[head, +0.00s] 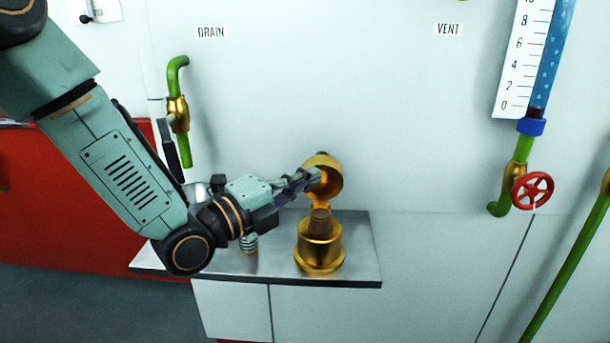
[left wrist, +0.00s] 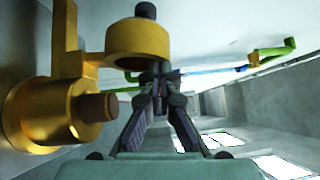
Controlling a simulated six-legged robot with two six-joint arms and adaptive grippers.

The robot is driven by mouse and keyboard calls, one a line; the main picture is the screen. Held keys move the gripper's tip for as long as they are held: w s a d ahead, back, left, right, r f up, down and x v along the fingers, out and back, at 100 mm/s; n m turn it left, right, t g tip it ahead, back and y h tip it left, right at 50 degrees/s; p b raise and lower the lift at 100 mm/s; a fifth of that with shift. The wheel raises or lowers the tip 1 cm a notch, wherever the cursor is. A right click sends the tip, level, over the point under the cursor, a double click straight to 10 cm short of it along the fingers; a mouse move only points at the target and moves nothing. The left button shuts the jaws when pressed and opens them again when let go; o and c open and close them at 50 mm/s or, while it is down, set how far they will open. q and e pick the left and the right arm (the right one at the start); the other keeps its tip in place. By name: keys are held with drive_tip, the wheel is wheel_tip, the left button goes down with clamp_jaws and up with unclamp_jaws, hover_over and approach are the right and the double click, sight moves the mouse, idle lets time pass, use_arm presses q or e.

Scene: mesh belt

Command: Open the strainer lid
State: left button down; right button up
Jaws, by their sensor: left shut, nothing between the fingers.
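The brass strainer body (head: 319,252) stands upright on a metal shelf, with a brownish cylinder (head: 320,222) sticking up from its top. Its round brass lid (head: 325,170) is swung up and tilted back above the body, hollow side facing out, joined to it by a hinge arm. My left gripper (head: 312,178) is shut and empty, its fingertips at the lid's left edge; contact is unclear. In the left wrist view the lid (left wrist: 138,42) sits just beyond the shut fingertips (left wrist: 158,76), and the strainer body (left wrist: 45,115) lies at the left. My right gripper is not in view.
The metal shelf (head: 365,250) juts from a pale wall panel. A green drain pipe with a brass valve (head: 178,108) is at the left. A red handwheel (head: 532,190) and a gauge (head: 520,60) are at the right. The wall between is clear.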

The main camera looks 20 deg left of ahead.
use_arm(q)
drive_tip(key=shift+w+r+n+p, duration=0.3)
drive_tip(key=shift+r+p, duration=0.1)
drive_tip(key=shift+p, duration=0.15)
drive_tip(key=shift+w+a, duration=0.25)
drive_tip(key=shift+w, duration=0.25)
